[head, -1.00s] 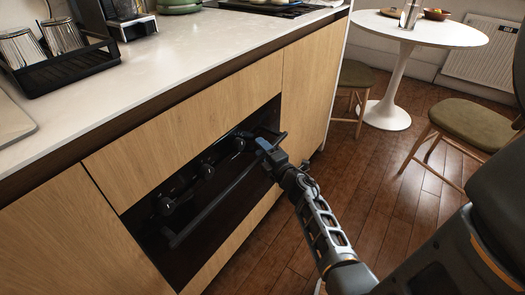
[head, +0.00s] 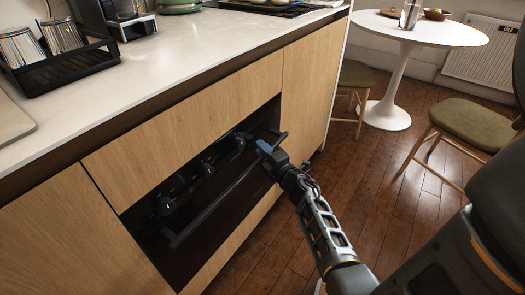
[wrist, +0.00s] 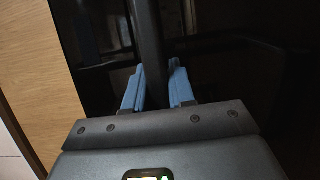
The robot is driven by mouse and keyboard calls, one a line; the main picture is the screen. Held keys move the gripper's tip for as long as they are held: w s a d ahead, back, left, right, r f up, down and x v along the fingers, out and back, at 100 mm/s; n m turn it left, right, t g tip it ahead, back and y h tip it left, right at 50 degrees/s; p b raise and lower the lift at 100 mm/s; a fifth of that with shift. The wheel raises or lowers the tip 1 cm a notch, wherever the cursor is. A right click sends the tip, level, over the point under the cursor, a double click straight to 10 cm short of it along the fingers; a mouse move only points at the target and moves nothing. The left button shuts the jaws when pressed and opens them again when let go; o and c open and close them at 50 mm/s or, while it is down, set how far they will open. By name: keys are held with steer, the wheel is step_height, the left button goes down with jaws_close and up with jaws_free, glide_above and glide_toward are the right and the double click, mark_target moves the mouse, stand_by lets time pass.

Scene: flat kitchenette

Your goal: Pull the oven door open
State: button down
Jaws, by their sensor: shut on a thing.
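The black oven (head: 182,222) is built into the wooden cabinet front below the counter, with several round knobs along its upper part. Its dark bar handle (head: 215,205) runs slantwise across the front and stands out from the door. My gripper (head: 266,150) is at the far right end of the handle. In the wrist view the handle (wrist: 149,45) passes between the two blue fingers (wrist: 158,88), which are shut on it. The door looks closed or nearly so; the dark picture hides any small gap.
A white counter (head: 190,60) runs above the oven with a black rack (head: 75,70) on it. Wooden cabinet panels flank the oven. A round white table (head: 425,28) and a chair (head: 470,125) stand at the right. The wooden floor (head: 365,190) before the oven is free.

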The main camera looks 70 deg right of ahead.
steer(key=s+a+f+m+t+h+b, duration=0.1)
steer(key=s+a+f+t+h+b, duration=0.15)
steer(key=s+f+b, duration=0.7)
steer(key=s+a+f+m+t+h+b, duration=0.1)
steer(key=s+a+f+m+b, duration=0.15)
steer(key=s+f+b, duration=0.65)
steer(key=s+a+f+h+b, duration=0.1)
steer(key=s+f+b, duration=0.2)
steer(key=s+f, duration=0.4)
steer(key=shift+s+a+f, duration=0.15)
steer(key=shift+s+a, duration=0.2)
steer(key=shift+s, duration=0.85)
steer(key=c, duration=1.1)
jaws_free()
steer(key=shift+o, duration=0.3)
steer(key=shift+w, duration=0.1)
